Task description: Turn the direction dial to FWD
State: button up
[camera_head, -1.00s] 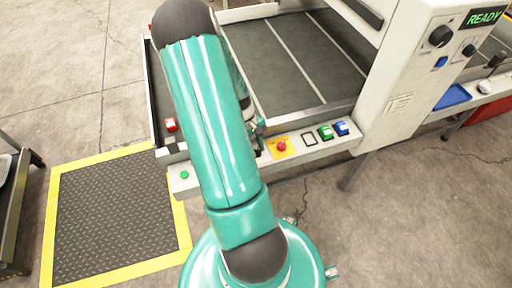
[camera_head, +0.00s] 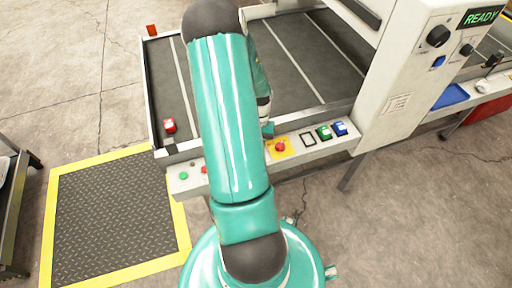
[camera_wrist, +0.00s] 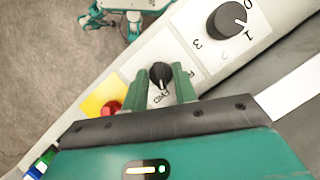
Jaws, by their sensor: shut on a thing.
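The direction dial (camera_wrist: 162,74) is a small black knob on a white panel, seen in the wrist view. Small lettering sits beside it near the fingertips, too small to read surely, and I cannot tell exactly where its pointer stands. My gripper (camera_wrist: 154,82) has one green finger on each side of the knob and is shut on it. In the head view, my arm hides the dial; only a small part of the gripper shows beside the panel (camera_head: 308,153).
A larger numbered dial (camera_wrist: 228,22) is beside it. A red stop button (camera_wrist: 111,108) on yellow lies on the other side. Green (camera_head: 324,133) and blue (camera_head: 340,128) buttons follow along the panel. A READY display (camera_head: 481,17) tops the machine.

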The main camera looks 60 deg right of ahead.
jog(key=shift+m+t, duration=0.5)
jog(key=shift+m, duration=0.7)
jog(key=o, duration=1)
jog(key=shift+c, duration=0.2)
jog(key=v, duration=1.3)
jog(key=shift+d+r, duration=0.2)
jog(key=shift+r, duration=0.2)
